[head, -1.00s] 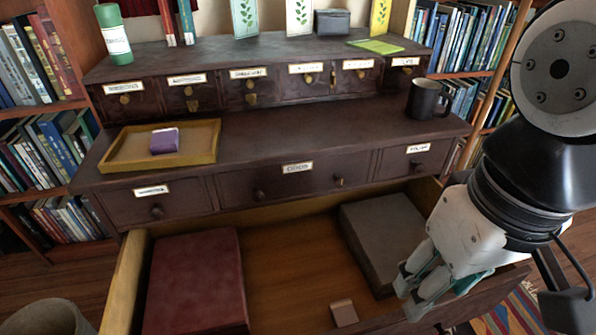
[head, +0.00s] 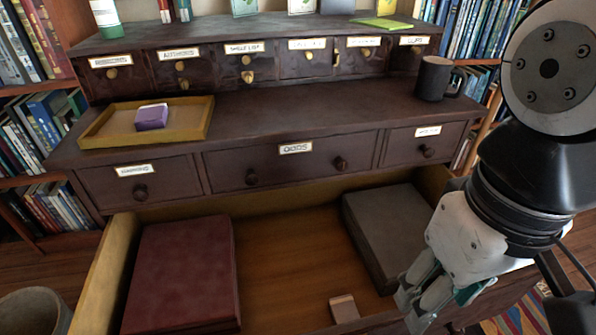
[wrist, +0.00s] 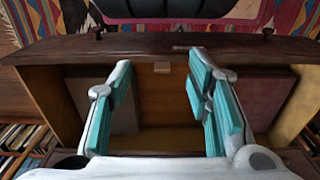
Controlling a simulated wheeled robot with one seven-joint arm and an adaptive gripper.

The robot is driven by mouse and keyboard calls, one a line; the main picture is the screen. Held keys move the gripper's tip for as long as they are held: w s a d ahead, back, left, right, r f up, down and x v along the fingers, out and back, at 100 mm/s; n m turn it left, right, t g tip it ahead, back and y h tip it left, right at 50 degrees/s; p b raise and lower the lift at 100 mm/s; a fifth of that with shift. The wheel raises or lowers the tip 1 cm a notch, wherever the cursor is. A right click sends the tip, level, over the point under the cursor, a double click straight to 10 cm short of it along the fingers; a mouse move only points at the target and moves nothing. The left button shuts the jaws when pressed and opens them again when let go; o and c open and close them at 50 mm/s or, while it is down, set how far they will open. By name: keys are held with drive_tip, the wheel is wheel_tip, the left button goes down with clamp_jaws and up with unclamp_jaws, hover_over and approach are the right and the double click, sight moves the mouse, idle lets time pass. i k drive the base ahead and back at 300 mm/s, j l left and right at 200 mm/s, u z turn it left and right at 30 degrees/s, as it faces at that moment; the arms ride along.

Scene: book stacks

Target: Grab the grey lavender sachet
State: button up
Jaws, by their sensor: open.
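A small grey-brown block (head: 344,308), which looks like the grey sachet, lies on the floor of the open drawer (head: 285,262) near its front edge. It also shows in the wrist view (wrist: 162,67), ahead of and between the finger lines. My gripper (head: 418,302) is open and empty, to the right of the block in the head view and apart from it. In the wrist view the two teal-padded fingers of my gripper (wrist: 161,88) are spread wide over the drawer. A small purple sachet-like block (head: 151,117) lies in the yellow tray (head: 200,128) on the desk.
A dark red box (head: 182,275) fills the drawer's left side and a grey box (head: 388,235) its right. The drawer's middle floor is bare. A black mug (head: 434,78) stands on the desk at the right. The drawer walls rise around the block.

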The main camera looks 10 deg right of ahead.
sight(344, 309)
drive_tip(key=k, duration=0.35)
drive_tip(key=k+z, duration=0.1)
drive_tip(key=z, duration=0.3)
drive_tip(key=k+z, duration=0.1)
drive_tip(key=z, duration=0.25)
drive_tip(key=k+l+z, duration=0.1)
drive_tip(key=z, duration=0.3)
drive_tip(key=j+z, duration=0.3)
drive_tip(key=k+j+z, duration=0.25)
drive_tip(key=j+z, duration=0.3)
drive_tip(key=j, duration=0.15)
drive_tip(key=k+j+z, duration=0.25)
drive_tip(key=k+j, duration=0.15)
drive_tip(key=j, duration=0.25)
drive_tip(key=k+j, duration=0.2)
drive_tip(key=j, duration=0.2)
drive_tip(key=k+j, duration=0.15)
drive_tip(key=j, duration=0.2)
drive_tip(key=i+l, duration=0.2)
drive_tip(key=l, duration=0.1)
